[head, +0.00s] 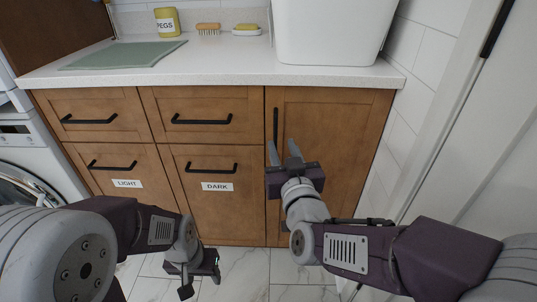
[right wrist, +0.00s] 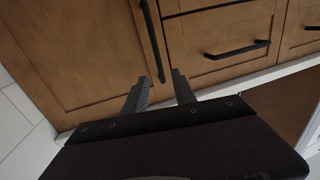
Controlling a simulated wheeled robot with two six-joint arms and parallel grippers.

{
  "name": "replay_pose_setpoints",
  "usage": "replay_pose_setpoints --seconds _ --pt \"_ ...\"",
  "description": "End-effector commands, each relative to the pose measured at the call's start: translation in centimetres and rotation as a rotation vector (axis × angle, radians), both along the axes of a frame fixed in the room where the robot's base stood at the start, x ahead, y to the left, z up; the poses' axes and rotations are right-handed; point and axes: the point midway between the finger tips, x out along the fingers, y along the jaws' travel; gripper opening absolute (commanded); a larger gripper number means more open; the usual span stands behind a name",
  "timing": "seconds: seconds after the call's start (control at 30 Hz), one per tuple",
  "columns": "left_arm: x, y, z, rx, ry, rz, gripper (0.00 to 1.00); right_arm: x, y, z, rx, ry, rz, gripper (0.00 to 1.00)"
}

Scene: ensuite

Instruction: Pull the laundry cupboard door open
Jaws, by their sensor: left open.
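The laundry cupboard door (head: 335,140) is a brown wooden panel at the right end of the cabinet, and it looks shut. Its black vertical handle (head: 276,124) is near the door's left edge. My right gripper (head: 283,150) is open in front of the door, near the handle's lower end. In the right wrist view, the handle (right wrist: 152,38) runs down toward the gap between the open fingers (right wrist: 160,92); I cannot tell whether they touch it. My left gripper (head: 197,282) is low in front of the drawers, open and empty.
Drawers labelled LIGHT (head: 127,183) and DARK (head: 217,187) are shut left of the door. The white counter (head: 230,70) holds a white basket (head: 330,35), brushes and a yellow PEGS container (head: 167,22). A tiled wall and white door frame (head: 450,110) are close on the right.

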Motion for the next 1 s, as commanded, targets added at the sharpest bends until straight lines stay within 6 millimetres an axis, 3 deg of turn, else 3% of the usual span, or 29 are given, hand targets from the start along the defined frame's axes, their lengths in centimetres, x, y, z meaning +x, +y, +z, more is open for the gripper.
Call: replay_pose_setpoints --seconds 0.17,0.6,0.93,1.0 --pt "0.0 0.0 -0.2 0.0 -0.001 0.0 0.55 0.5 0.1 0.1 0.001 -0.003 -0.002 0.32" --pt "0.0 0.0 -3.3 0.0 0.0 0.0 0.55 8.2 1.6 -0.1 -0.001 0.0 -0.001 0.32" --pt "0.0 0.0 -3.3 0.0 0.0 0.0 0.55 8.9 1.7 0.2 -0.001 0.001 -0.001 0.32" --pt "0.0 0.0 -3.3 0.0 0.0 0.0 0.55 8.9 1.7 0.2 -0.001 0.001 -0.001 0.16"
